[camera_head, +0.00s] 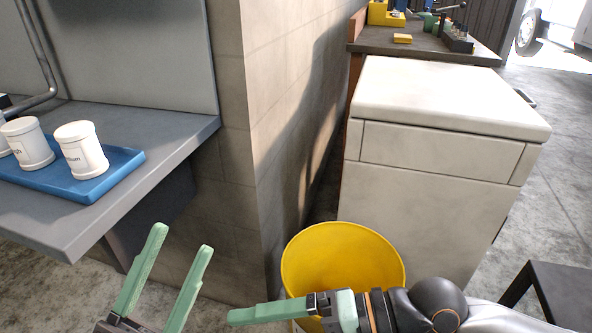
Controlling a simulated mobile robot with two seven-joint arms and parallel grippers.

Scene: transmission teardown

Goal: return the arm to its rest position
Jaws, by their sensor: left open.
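My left gripper (182,240) is at the bottom left, its two green fingers pointing up and spread apart with nothing between them. It is in front of and below the grey shelf's edge. My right gripper (236,316) comes in from the bottom right and points left, across the front of the yellow bin. Only one green finger of it shows clearly, so its opening is hidden.
A yellow bin (340,250) stands beside the brick wall corner (275,130). A white cabinet (430,200) is behind it. A grey shelf (150,190) at left holds a blue tray (118,172) with white jars (82,150). A dark stand (560,290) is at lower right.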

